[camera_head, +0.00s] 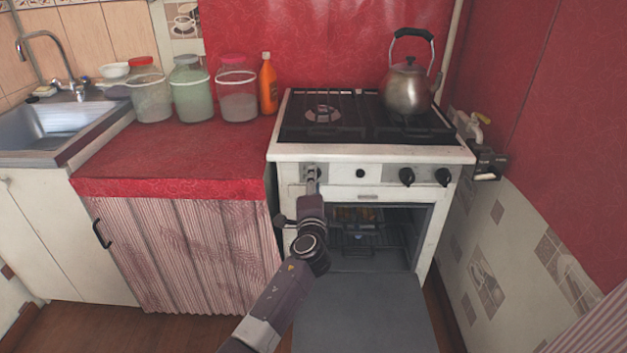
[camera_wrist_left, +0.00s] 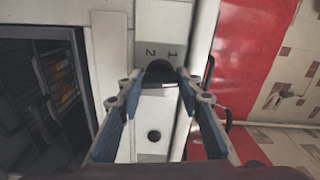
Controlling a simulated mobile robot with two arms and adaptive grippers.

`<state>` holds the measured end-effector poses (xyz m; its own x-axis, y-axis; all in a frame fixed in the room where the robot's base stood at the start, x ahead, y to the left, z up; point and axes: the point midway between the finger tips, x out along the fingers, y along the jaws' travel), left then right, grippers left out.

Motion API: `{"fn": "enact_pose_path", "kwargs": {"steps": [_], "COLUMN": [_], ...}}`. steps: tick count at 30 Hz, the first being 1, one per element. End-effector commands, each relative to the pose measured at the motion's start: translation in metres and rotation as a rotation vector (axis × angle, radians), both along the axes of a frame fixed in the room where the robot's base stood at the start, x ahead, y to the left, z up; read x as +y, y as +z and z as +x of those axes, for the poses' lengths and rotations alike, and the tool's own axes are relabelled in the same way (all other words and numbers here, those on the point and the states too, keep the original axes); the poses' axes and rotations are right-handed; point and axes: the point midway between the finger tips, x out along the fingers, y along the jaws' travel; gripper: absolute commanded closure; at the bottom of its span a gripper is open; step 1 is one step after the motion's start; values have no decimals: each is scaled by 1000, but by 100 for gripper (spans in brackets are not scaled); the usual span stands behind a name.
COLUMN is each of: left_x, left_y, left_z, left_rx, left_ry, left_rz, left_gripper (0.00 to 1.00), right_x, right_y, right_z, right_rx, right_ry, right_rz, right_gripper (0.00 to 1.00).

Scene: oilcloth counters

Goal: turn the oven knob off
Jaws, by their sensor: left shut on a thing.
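The white stove (camera_head: 372,152) stands at the right, its oven door (camera_head: 362,312) hanging open and down. The oven knob (camera_wrist_left: 160,70) is black and sits on the front panel beside the printed marks 1 and 2. My left gripper (camera_head: 311,173) reaches the left end of this panel in the head view; arm and fingers hide the knob there. In the left wrist view the fingers of the left gripper (camera_wrist_left: 161,77) are shut on the knob, one on each side. The knob's pointer direction is not clear. My right gripper is out of view.
Two more black knobs (camera_head: 407,177) are on the panel's right side. A metal kettle (camera_head: 407,88) stands on the stove top. An orange bottle (camera_head: 268,85) and several jars (camera_head: 191,92) stand on the red counter (camera_head: 175,155) at the left. The open door blocks the floor before the oven.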

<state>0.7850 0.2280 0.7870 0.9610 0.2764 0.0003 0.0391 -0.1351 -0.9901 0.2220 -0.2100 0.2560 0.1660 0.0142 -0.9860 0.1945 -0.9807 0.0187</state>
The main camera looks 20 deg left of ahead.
Motion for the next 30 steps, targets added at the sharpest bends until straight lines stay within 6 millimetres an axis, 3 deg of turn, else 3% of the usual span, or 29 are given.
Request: {"fn": "enact_pose_path", "kwargs": {"steps": [9, 26, 27, 30], "left_x": [-1, -1, -1, -1], "left_y": [-1, -1, -1, -1], "left_z": [0, 0, 0, 0], "left_rx": [37, 46, 46, 46], "left_ry": [-1, -1, -1, -1], "left_rz": [125, 153, 153, 152], "left_gripper": [91, 91, 64, 53], "right_x": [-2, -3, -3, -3], "right_y": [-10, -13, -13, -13], "right_z": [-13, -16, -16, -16], "right_rx": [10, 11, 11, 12], "right_ry": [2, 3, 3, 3], "right_rz": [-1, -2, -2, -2], "right_gripper": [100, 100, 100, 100]}}
